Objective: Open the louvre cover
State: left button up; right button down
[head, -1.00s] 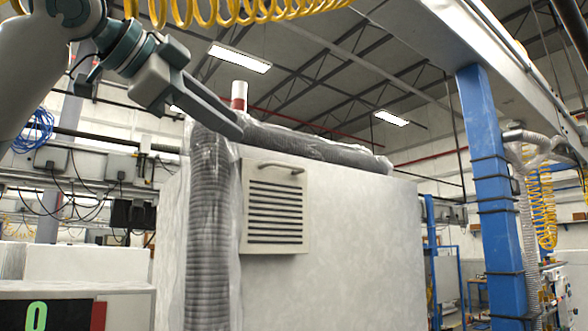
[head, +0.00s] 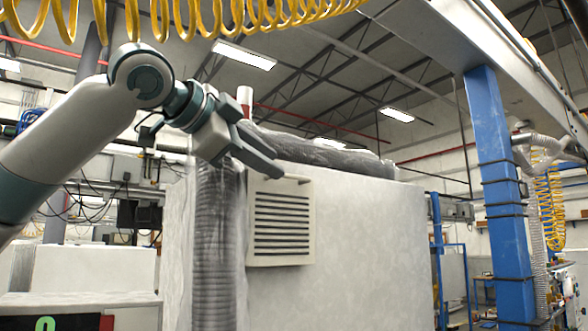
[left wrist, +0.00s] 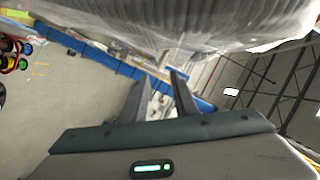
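The louvre cover (head: 282,222) is a pale square panel with dark horizontal slats on the front of the large white cabinet. It looks closed, lying flat against the front. A bar handle (head: 298,179) runs along its top edge, its left part hidden behind my gripper. My left gripper (head: 273,169) is at the cover's upper left, its fingertips in front of the handle in the picture; I cannot tell whether they touch it. In the left wrist view, the two fingers (left wrist: 158,78) are apart with nothing between them. My right gripper is in neither view.
A ribbed, plastic-wrapped duct (head: 213,250) rises beside the cover's left edge, and another section (head: 325,153) lies along the cabinet top. The white cabinet front (head: 370,250) is clear to the right. A blue post (head: 497,190) stands farther right. A yellow coiled hose (head: 190,15) hangs overhead.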

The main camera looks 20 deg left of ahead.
aim_at(293, 176)
pick_arm(q)
jog(key=p+x, duration=0.3)
jog(key=x, duration=0.5)
jog(key=shift+w+f, duration=0.1)
jog(key=shift+w, duration=0.1)
grip_shut()
dwell(0.4)
dwell(0.8)
